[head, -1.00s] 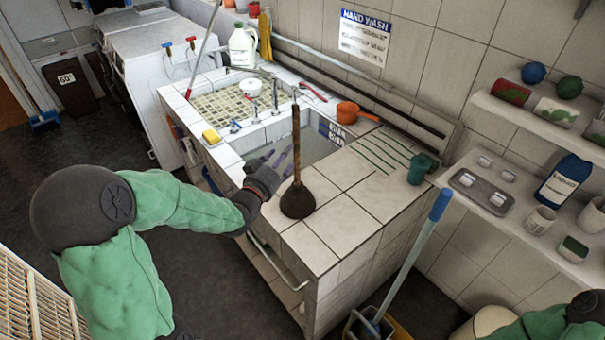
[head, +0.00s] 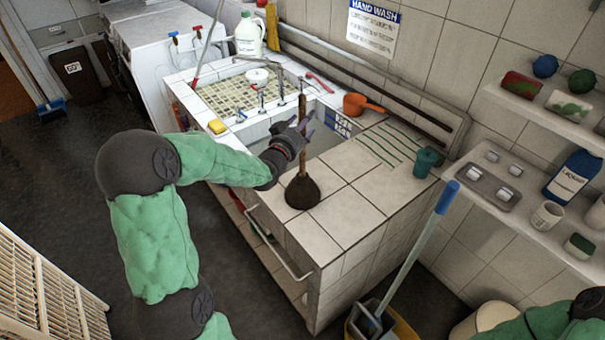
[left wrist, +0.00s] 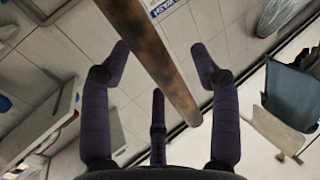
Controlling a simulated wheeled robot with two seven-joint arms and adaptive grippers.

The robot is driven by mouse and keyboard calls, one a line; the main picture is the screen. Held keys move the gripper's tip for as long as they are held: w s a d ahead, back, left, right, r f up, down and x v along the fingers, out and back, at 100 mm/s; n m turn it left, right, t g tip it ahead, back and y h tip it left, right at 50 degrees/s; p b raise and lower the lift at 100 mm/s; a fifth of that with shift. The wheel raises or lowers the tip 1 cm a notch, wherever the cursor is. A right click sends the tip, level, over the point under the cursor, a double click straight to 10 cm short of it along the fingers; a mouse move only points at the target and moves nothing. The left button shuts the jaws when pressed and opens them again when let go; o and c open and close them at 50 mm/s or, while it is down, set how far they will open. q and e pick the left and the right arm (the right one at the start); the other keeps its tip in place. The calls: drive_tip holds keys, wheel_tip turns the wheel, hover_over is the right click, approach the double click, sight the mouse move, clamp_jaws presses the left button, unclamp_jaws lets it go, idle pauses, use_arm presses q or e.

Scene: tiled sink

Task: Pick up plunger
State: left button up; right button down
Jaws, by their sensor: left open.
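The plunger (head: 302,191) stands upright on the tiled counter near its front left edge, dark cup down and wooden handle up. My left gripper (head: 299,125) is at the upper part of the handle, over the sink side. In the left wrist view, the open left gripper (left wrist: 160,48) has its purple fingers spread to either side of the wooden handle (left wrist: 150,55). The fingers do not look closed on it; whether any touches it I cannot tell. My right gripper is out of view; only part of my right arm shows at the lower right corner.
The tiled sink basin (head: 345,125) lies behind the plunger. An orange scoop (head: 360,104) and a green cup (head: 427,162) stand on the counter. A blue-tipped mop handle (head: 420,245) leans in front, at right. A shelf (head: 535,118) is on the right wall.

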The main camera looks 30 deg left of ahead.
use_arm(q)
drive_tip(key=shift+w, duration=0.25)
drive_tip(key=shift+c, duration=0.3)
clamp_jaws()
drive_tip(key=shift+r, duration=0.1)
drive_tip(key=shift+r, duration=0.1)
